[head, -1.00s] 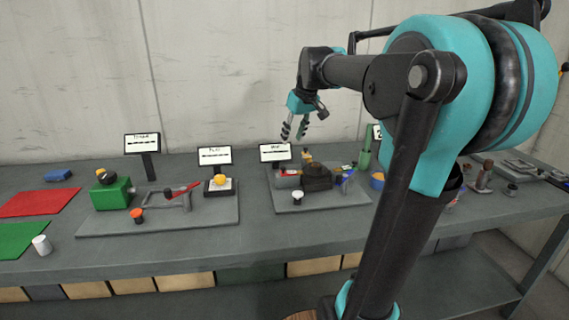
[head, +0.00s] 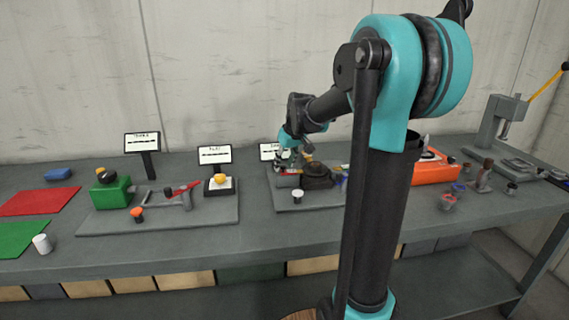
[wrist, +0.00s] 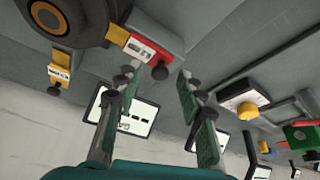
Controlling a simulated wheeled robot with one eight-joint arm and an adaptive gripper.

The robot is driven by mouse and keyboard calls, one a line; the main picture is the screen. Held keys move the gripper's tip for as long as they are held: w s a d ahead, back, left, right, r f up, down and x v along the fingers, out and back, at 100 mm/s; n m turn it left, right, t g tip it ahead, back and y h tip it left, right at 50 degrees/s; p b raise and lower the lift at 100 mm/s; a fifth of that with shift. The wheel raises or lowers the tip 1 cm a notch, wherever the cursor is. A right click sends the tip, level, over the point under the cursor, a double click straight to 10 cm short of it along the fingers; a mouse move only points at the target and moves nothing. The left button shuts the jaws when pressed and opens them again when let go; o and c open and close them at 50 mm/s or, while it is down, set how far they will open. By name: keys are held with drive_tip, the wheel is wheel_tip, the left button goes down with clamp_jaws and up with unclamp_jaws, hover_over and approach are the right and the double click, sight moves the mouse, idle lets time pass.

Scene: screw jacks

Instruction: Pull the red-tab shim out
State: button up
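The red-tab shim (wrist: 172,42) sits at the side of a dark round-topped jack (wrist: 62,22) in the wrist view. Its red tab carries a white label and a small black knob (wrist: 160,71). A yellow tab (wrist: 58,73), also with a knob, is further left on the same jack. My gripper (wrist: 158,80) is open, with its two fingers to either side of the black knob and nothing gripped. In the head view my gripper (head: 291,162) is low over the right-hand plate, beside the jack (head: 318,175), and partly hides the red tab.
A sign (head: 268,151) stands close behind my gripper. A white-topped knob (head: 297,194) stands at the front of the right plate. My arm hides part of the bench.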

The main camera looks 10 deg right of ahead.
drive_tip(key=shift+c, duration=0.3)
clamp_jaws()
drive_tip(key=shift+a, duration=1.85)
drive_tip(key=shift+o, duration=0.3)
unclamp_jaws()
drive_tip(key=shift+a, duration=0.1)
drive_tip(key=shift+r, duration=0.1)
